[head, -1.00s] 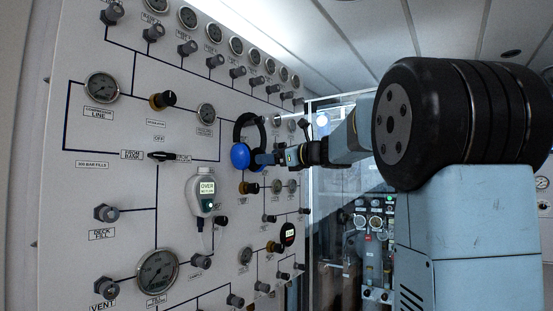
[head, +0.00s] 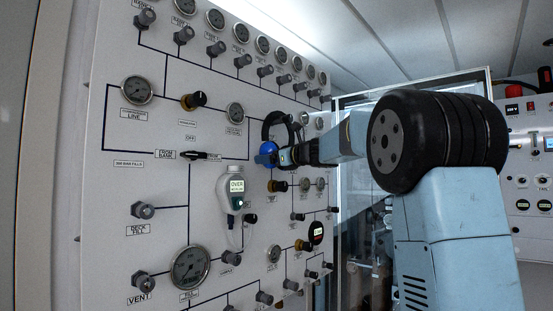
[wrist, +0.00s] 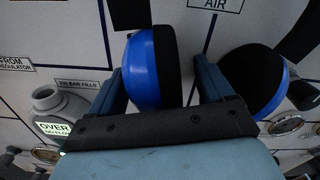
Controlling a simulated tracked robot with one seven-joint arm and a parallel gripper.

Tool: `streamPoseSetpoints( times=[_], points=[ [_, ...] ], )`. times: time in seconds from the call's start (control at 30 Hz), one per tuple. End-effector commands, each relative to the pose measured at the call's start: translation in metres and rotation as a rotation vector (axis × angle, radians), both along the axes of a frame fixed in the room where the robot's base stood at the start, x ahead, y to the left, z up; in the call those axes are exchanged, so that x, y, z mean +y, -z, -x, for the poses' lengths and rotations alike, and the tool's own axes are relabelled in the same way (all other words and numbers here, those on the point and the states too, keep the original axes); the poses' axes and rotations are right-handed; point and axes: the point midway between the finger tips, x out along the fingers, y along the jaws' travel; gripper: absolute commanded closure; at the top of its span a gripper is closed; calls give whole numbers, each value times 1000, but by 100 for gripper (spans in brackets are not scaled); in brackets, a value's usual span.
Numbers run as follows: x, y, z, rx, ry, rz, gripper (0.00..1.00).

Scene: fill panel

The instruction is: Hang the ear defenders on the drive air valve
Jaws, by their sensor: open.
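The ear defenders have blue cups with black pads and a black headband (head: 279,122); they are against the panel in the head view, band uppermost. In the wrist view one blue cup (wrist: 143,70) is between my gripper's fingers (wrist: 162,85), and the other cup (wrist: 252,75) is outside, to the right. My gripper (head: 272,158) is open around the first cup; I cannot tell whether a finger touches it. A label ending in "AIR" (wrist: 216,4) shows above the cups. The drive air valve is not distinguishable, and what bears the band is hidden.
The panel (head: 120,185) carries many gauges and knobs. A white meter reading "OVER" (head: 236,187) hangs left of and below the ear defenders; it also shows at the left in the wrist view (wrist: 58,115).

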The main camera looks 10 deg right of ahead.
Motion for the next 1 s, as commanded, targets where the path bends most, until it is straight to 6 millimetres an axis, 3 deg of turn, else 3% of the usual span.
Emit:
streamPoseSetpoints(
  times=[0.27, 0.9, 1.0],
  points=[
    [0, 0, 0, 0, 0, 0, 21],
    [-1, 0, 0, 0, 1, 0, 82],
    [-1, 0, 0, 0, 1, 0, 86]
  ],
)
